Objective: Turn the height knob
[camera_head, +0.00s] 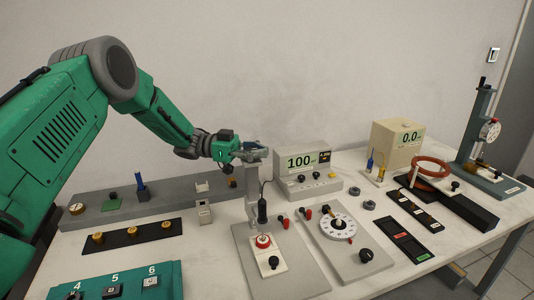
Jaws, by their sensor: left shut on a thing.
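My left gripper (246,150) reaches in from the left, at the top of a light grey stand (252,190) behind the middle of the table. Its fingers are shut on a small part at the stand's head, which seems to be the height knob. The fingers hide most of it, so its shape and turn cannot be told. A black probe (262,208) hangs below the stand's head, above a red round piece (263,241) on a grey plate. My right gripper is not in view.
A meter (308,171) reading 100 stands just right of the stand. A dial board (347,235), a cream box (397,145) reading 0.0 and a red ring (431,167) lie further right. A long grey rail (155,203) lies left, below my arm.

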